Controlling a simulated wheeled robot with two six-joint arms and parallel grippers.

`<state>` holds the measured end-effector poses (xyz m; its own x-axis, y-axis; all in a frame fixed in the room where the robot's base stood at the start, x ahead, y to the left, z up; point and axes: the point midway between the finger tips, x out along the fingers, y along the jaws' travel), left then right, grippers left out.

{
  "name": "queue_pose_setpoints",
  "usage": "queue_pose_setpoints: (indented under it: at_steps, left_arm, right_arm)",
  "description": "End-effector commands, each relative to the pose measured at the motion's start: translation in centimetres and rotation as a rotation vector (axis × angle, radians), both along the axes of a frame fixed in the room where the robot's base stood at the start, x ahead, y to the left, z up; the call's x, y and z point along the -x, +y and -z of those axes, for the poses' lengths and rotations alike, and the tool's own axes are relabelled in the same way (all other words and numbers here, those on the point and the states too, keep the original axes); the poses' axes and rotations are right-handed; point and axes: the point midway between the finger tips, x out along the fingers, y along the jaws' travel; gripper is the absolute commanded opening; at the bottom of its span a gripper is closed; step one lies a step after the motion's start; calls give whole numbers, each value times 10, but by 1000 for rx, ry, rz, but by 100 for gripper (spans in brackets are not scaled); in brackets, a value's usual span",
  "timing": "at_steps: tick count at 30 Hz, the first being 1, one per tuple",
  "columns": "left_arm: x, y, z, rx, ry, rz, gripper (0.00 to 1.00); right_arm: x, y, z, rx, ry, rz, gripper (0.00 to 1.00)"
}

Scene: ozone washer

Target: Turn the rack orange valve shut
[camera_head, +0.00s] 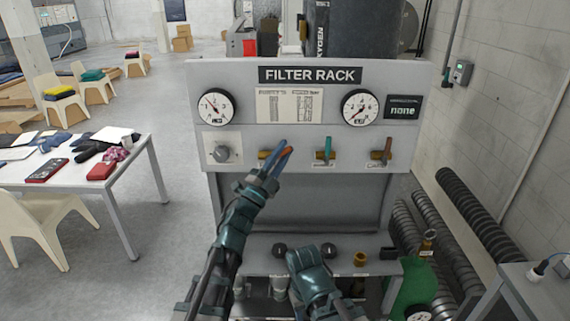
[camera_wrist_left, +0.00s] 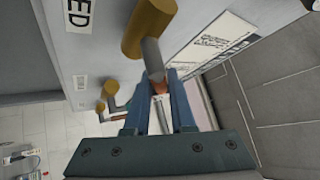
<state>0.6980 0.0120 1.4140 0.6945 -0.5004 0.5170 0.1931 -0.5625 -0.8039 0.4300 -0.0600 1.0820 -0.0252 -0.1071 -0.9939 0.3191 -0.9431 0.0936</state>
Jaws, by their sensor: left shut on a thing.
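The filter rack (camera_head: 240,110) stands ahead with a row of valves. The leftmost has a brass body (camera_head: 264,155) and a handle with an orange end (camera_head: 287,152). My left gripper (camera_head: 281,150) is shut on that handle. In the left wrist view, the blue fingers (camera_wrist_left: 162,98) close around the handle's orange part (camera_wrist_left: 160,88); its grey stem (camera_wrist_left: 152,55) runs to the brass body (camera_wrist_left: 149,27). The fingers hide part of the handle. My right gripper (camera_head: 303,262) is low in front of the rack's lower shelf; its fingers cannot be made out.
A teal-handled valve (camera_head: 326,148) and a brown-red-handled valve (camera_head: 386,151) sit to the right. A grey knob (camera_head: 222,154) is at left. Two gauges (camera_head: 215,106) (camera_head: 360,107) are above. A green cylinder (camera_head: 412,285) stands at lower right. A white table (camera_head: 130,160) is left.

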Motion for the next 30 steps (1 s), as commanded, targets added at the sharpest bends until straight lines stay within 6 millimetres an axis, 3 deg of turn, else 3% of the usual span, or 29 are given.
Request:
queue_pose_setpoints:
  at_steps: [12, 30]
  left_arm:
    - [-1, 13, -13, 397, 2, 1, 0]
    - [-1, 35, -23, 860, -3, -2, 0]
  right_arm:
    - [0, 0, 21, 1, 0, -5, 50]
    - [0, 0, 21, 1, 0, -6, 50]
